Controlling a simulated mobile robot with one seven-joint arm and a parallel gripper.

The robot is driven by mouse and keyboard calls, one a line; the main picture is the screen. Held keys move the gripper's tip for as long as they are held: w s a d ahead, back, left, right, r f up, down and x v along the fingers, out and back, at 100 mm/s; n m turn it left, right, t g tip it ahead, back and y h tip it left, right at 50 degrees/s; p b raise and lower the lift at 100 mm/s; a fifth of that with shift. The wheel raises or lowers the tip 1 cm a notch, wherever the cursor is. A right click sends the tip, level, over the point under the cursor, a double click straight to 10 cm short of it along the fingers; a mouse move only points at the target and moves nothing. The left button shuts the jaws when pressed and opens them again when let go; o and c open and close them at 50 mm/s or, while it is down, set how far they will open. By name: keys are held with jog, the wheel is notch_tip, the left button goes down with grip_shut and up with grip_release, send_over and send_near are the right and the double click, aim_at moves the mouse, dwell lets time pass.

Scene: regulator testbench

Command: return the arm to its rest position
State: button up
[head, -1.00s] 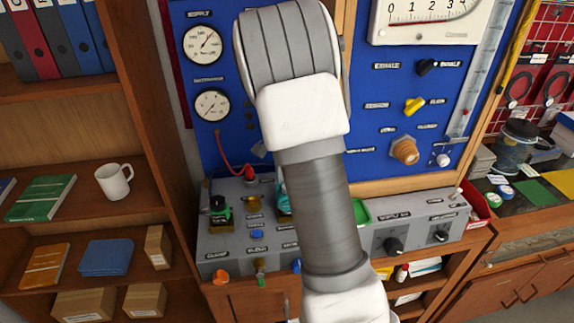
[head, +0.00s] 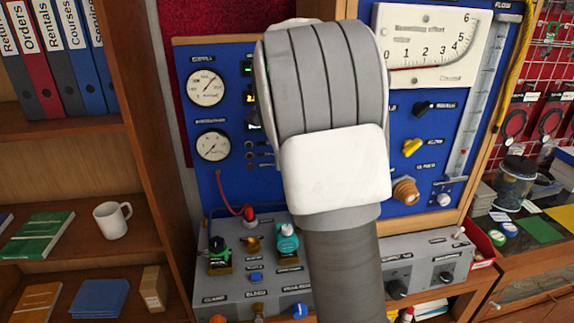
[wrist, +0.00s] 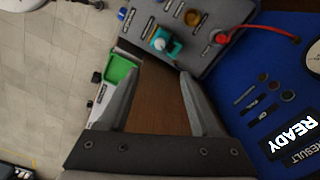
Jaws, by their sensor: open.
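My arm (head: 340,165) rises through the middle of the head view and covers part of the blue panel. My gripper (wrist: 160,75) shows only in the wrist view, with its two fingers apart and nothing between them. Beyond the fingers are brown wood and the edge of the grey bench console (wrist: 205,40). The teal-capped part (wrist: 165,43) on the console lies past the fingertips, apart from them. In the head view my gripper is out of sight.
The blue panel (head: 225,180) carries gauges, knobs and a chart dial (head: 430,45). A red hose (head: 222,190) runs down to the console. A bookshelf with a white mug (head: 112,220) stands left. A green tray (wrist: 120,70) shows in the wrist view. Glass jar (head: 514,182) stands right.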

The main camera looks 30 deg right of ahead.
dwell(0.5)
jog(key=s+a+r+n+t, duration=0.3)
jog(key=s+a+r+n, duration=0.2)
jog(key=s+a+n, duration=0.45)
jog(key=s+a+f+n+t, duration=0.1)
jog(key=s+a+f+n, duration=0.1)
jog(key=s, duration=0.5)
jog(key=s+a+f+n+t, duration=0.1)
jog(key=s+a+f+n, duration=0.1)
jog(key=s+n, duration=0.2)
jog(key=s, duration=0.3)
jog(key=shift+s+a+f+n+t, duration=0.2)
jog(key=shift+s+n+t, duration=0.1)
jog(key=shift+s+n, duration=0.1)
dwell(0.7)
jog(key=shift+c, duration=1.1)
